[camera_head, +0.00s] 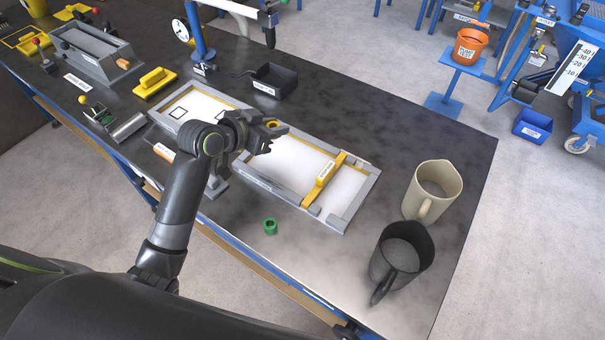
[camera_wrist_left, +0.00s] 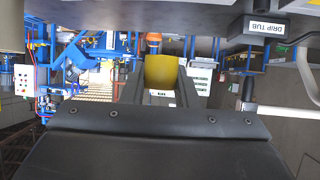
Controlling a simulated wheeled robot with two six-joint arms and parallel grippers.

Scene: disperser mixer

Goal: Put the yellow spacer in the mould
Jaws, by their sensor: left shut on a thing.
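A small yellow spacer (camera_head: 272,125) is between the fingers of my left gripper (camera_head: 270,131) in the head view. A yellow piece (camera_wrist_left: 161,72) also shows between the fingers in the left wrist view. My left gripper is shut on the spacer and appears above the middle of the long grey mould frame (camera_head: 362,193). The mould has pale floor areas and a yellow labelled bar (camera_head: 323,180) across its right part. The gripper hides part of the mould, so I cannot tell the exact height. My right gripper is not in view.
A green ring (camera_head: 270,226) lies in front of the mould. A beige jug (camera_head: 447,181) and a dark jug (camera_head: 407,250) stand to the right. A black tub (camera_head: 275,80) and a yellow float (camera_head: 154,82) are behind. Dark table is clear at the back right.

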